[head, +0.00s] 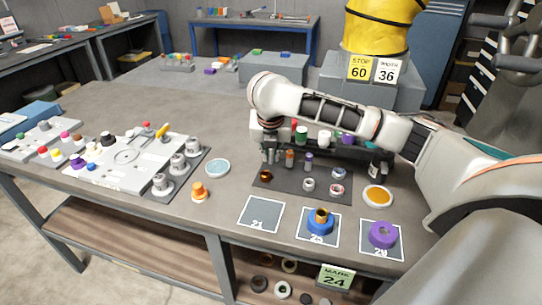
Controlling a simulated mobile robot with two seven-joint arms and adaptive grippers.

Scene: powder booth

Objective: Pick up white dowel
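A short white cylinder (325,138), likely the white dowel, stands in a dark rack (373,155) towards the back of the bench. My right arm passes in front of the rack and hides part of it. My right gripper (271,158) points down at the rack's left end, to the left of the white cylinder and apart from it. Its fingers are small here, and I cannot tell whether they are open or shut. I see nothing held in them. My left gripper is not in view.
Green (302,133) and purple (348,138) pieces flank the white cylinder. A dark mat (272,184) in front holds small rings and upright pieces. A grey board with knobs (128,157) stands left. Marked card 21 (261,214) is bare; blue (320,222) and purple (382,235) rings lie right.

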